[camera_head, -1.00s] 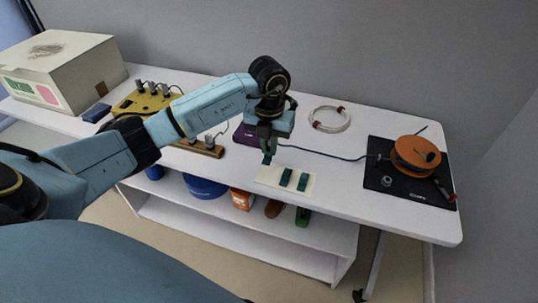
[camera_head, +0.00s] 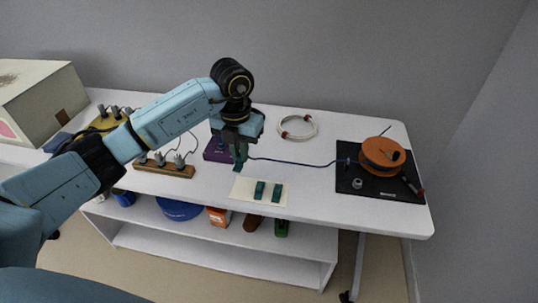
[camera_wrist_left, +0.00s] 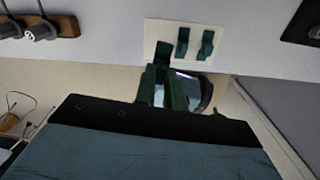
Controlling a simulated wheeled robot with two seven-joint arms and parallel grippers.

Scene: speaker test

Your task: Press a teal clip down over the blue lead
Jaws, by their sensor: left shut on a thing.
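My left gripper (camera_head: 240,154) is shut on a dark teal clip (camera_head: 238,167), above the table beside the back left of a cream card (camera_head: 236,190). The held clip also shows in the left wrist view (camera_wrist_left: 162,50), in front of the card (camera_wrist_left: 151,32). Two more teal clips, a left one (camera_head: 259,190) and a right one (camera_head: 277,193), stand on the card. The blue lead (camera_head: 300,163) runs along the white table from near the purple box (camera_head: 214,151) to the black mat. The arm hides part of the purple box. My right gripper is out of view.
An orange reel-like round thing (camera_head: 379,153) stands on the black mat (camera_head: 350,183) at right. A white cable coil (camera_head: 298,127) lies behind the lead. A wooden strip with grey plugs (camera_head: 165,170) lies left. The white table (camera_head: 320,195) is bare right of the card.

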